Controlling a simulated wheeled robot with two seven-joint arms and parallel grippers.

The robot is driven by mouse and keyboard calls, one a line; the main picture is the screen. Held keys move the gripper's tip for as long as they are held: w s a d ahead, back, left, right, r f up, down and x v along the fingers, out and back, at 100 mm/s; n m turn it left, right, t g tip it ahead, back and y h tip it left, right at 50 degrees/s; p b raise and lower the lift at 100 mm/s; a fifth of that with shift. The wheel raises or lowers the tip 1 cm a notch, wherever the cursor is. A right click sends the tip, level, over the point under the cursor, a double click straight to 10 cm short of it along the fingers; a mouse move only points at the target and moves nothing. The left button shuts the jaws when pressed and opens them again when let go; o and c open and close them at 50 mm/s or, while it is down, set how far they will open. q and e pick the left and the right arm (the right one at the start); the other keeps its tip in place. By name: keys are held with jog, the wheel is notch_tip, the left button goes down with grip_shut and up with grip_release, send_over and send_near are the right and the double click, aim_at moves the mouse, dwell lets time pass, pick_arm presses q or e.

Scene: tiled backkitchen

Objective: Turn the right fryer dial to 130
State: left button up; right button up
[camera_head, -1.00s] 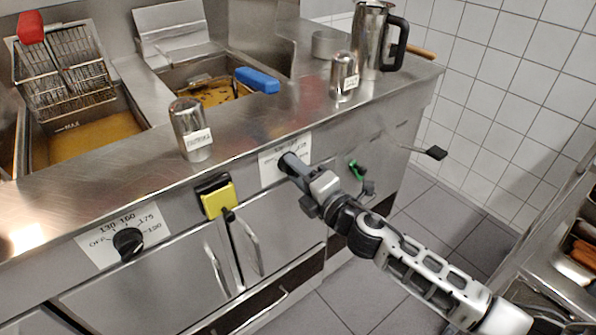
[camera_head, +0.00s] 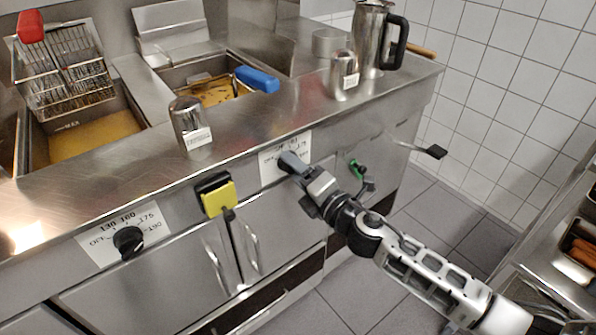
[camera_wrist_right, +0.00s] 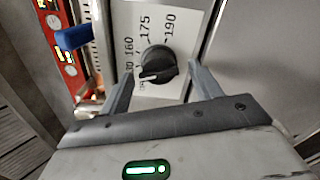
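The right fryer dial (camera_wrist_right: 158,62) is a round black knob with a white pointer line on a white label (camera_wrist_right: 185,28). In the right wrist view its pointer faces the lower left, toward the OFF and 130 end; the exact setting is hard to read. My right gripper (camera_wrist_right: 160,68) is open, with one finger on each side of the dial and small visible gaps. My left gripper is not in view.
The left fryer dial (camera_head: 128,240) is on the same front panel. A black and yellow part (camera_head: 216,195) sits between the dials. A green-marked lever (camera_head: 358,170) is close right of my gripper. Metal shakers (camera_head: 190,124) and a jug (camera_head: 370,38) stand on the counter.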

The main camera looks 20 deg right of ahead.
jog(key=shift+s, duration=0.1)
jog(key=b+v, duration=0.3)
jog(key=v, duration=1.2)
jog(key=shift+s+d, duration=0.2)
jog(key=shift+s, duration=0.15)
